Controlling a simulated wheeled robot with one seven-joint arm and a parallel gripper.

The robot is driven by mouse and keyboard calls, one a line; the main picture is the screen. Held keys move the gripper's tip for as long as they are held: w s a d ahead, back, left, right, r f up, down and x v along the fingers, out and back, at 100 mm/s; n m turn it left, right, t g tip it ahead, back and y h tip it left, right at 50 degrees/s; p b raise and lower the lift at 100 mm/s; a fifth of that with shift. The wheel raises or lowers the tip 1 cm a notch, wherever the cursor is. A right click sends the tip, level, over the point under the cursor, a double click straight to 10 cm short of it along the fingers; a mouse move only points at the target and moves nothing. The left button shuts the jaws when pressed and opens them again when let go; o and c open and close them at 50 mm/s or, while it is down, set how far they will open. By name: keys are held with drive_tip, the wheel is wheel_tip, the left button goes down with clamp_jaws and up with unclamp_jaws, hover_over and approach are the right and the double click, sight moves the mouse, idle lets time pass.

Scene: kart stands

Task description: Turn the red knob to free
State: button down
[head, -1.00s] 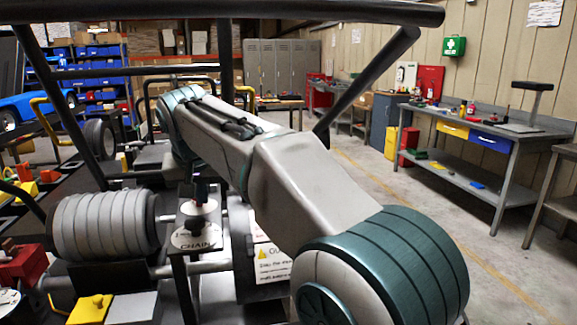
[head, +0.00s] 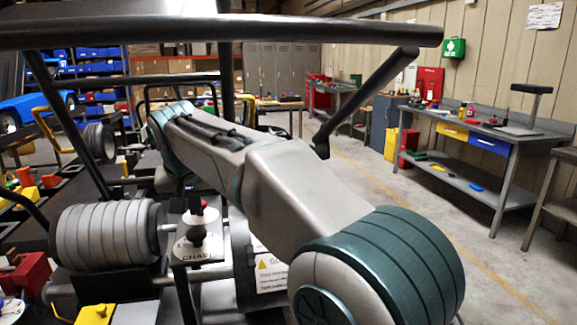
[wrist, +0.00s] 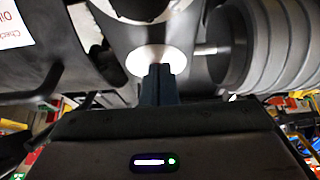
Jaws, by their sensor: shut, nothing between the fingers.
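The red knob (head: 203,202) is a small red shape above a pale round plate in the head view. Just in front of it is a pale dial plate marked CHAIN (head: 196,249) with a dark knob on it. In the wrist view my gripper (wrist: 158,70) has its dark fingers together, with nothing between them. The fingertips overlap a white round plate (wrist: 142,61); whether they touch anything there I cannot tell. The red knob is not visible in the wrist view. In the head view my arm covers much of the middle, and my fingers are hard to make out.
A ribbed grey roller (head: 95,238) lies left of the dials. Black frame bars (head: 300,30) cross above. A warning sign (head: 268,270) is right of the dials. A workbench (head: 480,135) stands along the right wall, with open floor before it.

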drive_tip(key=shift+a+p, duration=0.3)
drive_tip(key=shift+p, duration=0.05)
drive_tip(key=shift+s, duration=0.15)
idle(0.4)
drive_tip(key=shift+s, duration=0.25)
wheel_tip(320, 180, up, 6)
drive_tip(key=p, duration=0.5)
drive_tip(key=shift+p, duration=0.35)
